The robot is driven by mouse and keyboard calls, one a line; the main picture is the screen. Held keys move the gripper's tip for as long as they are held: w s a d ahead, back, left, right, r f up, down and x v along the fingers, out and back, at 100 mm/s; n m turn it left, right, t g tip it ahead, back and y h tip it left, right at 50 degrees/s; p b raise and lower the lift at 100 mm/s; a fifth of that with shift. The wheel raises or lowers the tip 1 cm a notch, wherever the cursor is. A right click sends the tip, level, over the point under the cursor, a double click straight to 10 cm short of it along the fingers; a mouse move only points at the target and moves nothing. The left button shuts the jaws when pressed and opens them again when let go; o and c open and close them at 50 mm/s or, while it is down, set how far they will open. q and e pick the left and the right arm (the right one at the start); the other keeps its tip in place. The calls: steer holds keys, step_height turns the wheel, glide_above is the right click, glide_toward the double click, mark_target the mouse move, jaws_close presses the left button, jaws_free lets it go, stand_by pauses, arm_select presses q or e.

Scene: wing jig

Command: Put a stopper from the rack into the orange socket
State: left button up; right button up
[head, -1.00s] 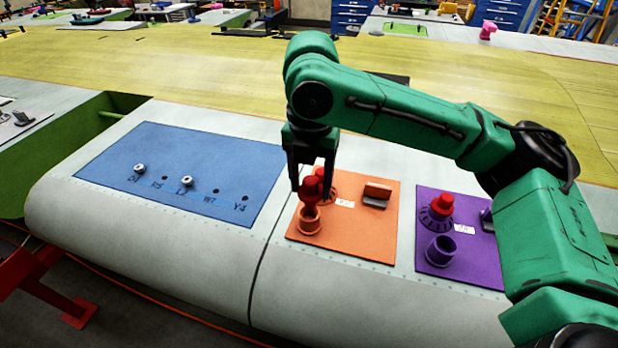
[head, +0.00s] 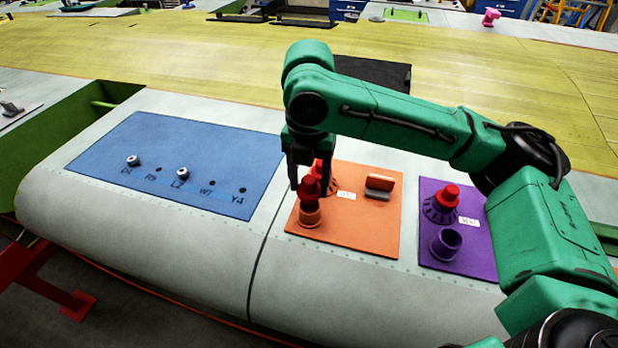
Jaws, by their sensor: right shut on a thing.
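The orange socket (head: 310,217) is a short round cup at the front left of the orange panel (head: 365,235). My right gripper (head: 309,180) points down over it, its dark fingers shut on a red stopper (head: 309,190). The stopper's lower end is at the socket mouth and looks at least partly inside; how deep I cannot tell. Just behind, a ribbed round rack (head: 328,184) with red on top is partly hidden by the gripper. My left gripper is out of view.
An orange and grey block (head: 379,187) stands at the orange panel's back right. The purple panel (head: 465,262) to the right carries a purple socket (head: 445,244) and a red-topped ribbed piece (head: 441,208). A blue panel (head: 190,160) with small knobs lies left.

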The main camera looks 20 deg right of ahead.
mark_target(310, 193)
stand_by(0.3)
steer(key=shift+s+f, duration=0.1)
steer(key=shift+f, duration=0.45)
steer(key=shift+f, duration=1.15)
steer(key=o, duration=1.4)
steer(key=shift+r, duration=0.15)
step_height(310, 193, up, 14)
steer(key=shift+r, duration=0.2)
